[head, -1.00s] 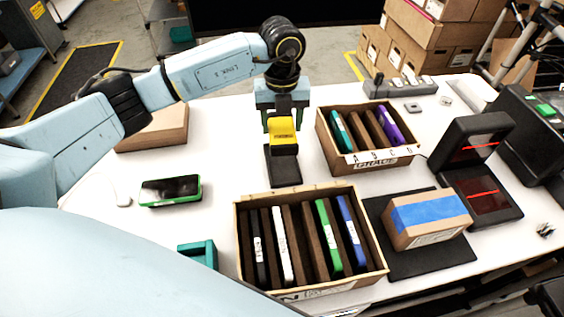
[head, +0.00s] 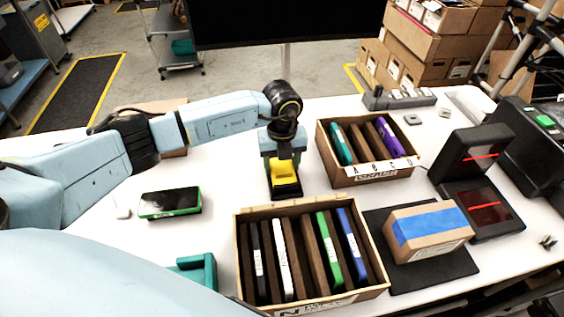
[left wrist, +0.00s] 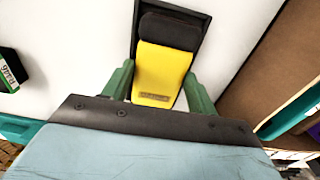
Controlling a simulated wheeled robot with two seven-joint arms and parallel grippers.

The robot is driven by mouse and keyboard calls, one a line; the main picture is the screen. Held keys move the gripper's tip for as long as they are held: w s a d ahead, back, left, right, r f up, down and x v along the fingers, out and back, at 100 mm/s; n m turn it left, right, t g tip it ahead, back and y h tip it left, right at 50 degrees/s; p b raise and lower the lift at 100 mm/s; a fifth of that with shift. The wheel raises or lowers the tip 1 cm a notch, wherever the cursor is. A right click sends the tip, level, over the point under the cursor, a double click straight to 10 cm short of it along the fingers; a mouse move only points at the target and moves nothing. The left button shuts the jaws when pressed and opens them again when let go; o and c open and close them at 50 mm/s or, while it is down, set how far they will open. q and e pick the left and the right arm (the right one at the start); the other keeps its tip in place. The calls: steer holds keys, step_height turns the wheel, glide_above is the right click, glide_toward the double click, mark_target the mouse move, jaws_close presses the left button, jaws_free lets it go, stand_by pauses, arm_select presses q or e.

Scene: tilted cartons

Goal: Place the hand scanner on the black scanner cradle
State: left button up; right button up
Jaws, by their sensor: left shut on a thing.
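The hand scanner (head: 285,176), yellow with a black end, is held in my left gripper (head: 285,160), which is shut on it. In the left wrist view the yellow scanner body (left wrist: 163,72) sits between the green fingers of my left gripper (left wrist: 157,88). The black scanner cradle (head: 284,195) is directly below the scanner in the head view, and its dark rim (left wrist: 199,30) shows around the scanner's black end in the left wrist view. I cannot tell whether the scanner touches the cradle. My right gripper is not in view.
A divided carton (head: 308,206) stands in front, and another (head: 375,172) is close on the right. A green-edged handheld device (head: 170,203) lies left, with a teal holder (head: 197,270) nearer me. A blue-taped box (head: 430,228) is at right. White table is clear between cradle and device.

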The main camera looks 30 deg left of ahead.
mark_target(282, 166)
arm_select(q)
steer(key=o, duration=0.9)
steer(key=shift+r, duration=0.1)
step_height(282, 166, up, 12)
